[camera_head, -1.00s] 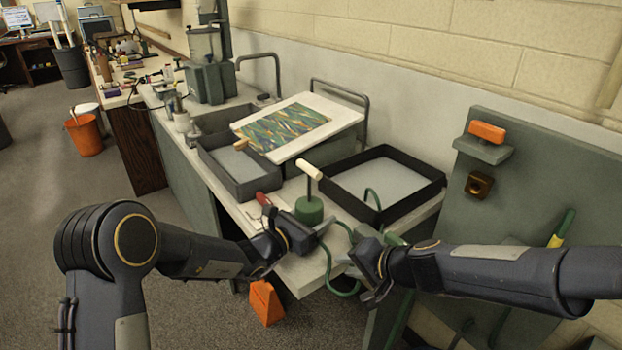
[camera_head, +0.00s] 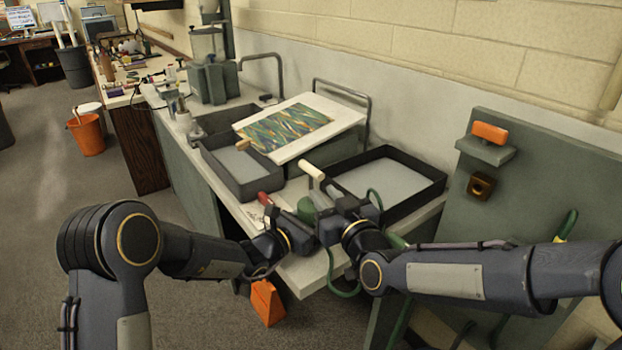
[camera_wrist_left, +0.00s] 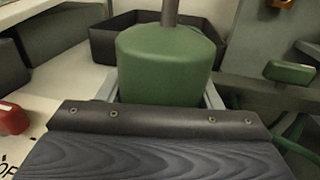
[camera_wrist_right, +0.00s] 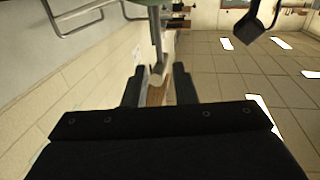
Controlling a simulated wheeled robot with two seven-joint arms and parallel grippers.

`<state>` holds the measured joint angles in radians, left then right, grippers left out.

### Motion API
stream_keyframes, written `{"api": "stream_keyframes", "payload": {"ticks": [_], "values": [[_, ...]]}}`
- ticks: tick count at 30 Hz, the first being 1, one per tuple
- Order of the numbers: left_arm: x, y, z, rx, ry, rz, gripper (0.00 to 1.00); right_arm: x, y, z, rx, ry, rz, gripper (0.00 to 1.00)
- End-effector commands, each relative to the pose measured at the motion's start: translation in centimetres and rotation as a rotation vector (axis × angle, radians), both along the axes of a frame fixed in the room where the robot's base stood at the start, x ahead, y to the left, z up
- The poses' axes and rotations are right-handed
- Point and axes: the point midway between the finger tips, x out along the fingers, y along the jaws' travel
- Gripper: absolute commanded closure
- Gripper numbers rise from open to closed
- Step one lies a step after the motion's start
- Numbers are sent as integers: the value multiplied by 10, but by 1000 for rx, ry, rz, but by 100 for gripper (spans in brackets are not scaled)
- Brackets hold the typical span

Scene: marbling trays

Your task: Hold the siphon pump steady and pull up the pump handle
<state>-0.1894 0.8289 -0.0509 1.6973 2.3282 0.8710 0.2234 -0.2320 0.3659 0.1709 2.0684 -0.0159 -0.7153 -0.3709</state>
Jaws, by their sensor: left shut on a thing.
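The siphon pump's green body (camera_head: 306,208) stands on the near end of the bench and fills the upper middle of the left wrist view (camera_wrist_left: 170,68). My left gripper (camera_head: 300,228) is shut on the green body, with its fingers on both sides. The pale pump handle (camera_head: 312,171) is above the body, and the rod below it is mostly hidden by my right gripper (camera_head: 326,187). That gripper is beside the handle. In the right wrist view its dark fingers are apart, and a pale end lies in line with the gap (camera_wrist_right: 157,78); contact cannot be told.
A black-walled tray (camera_head: 432,183) stands behind the pump, and a smaller grey tray (camera_head: 262,187) is to its left. A white board with a marbled sheet (camera_head: 345,127) leans behind. A red-capped item (camera_head: 264,198) is near the left gripper. A green hose (camera_head: 345,293) hangs at the bench edge.

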Motion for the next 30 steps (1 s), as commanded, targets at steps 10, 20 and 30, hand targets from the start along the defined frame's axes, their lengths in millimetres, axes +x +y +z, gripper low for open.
{"api": "stream_keyframes", "payload": {"ticks": [10, 20, 30], "values": [[0, 0, 0, 0, 0, 0, 68, 57, 26, -1, 0, 2, -1, 75], [0, 0, 0, 0, 0, 0, 68, 70, 32, 0, -1, 2, -1, 75], [0, 0, 0, 0, 0, 0, 68, 69, 31, -1, -1, 2, -1, 100]]}}
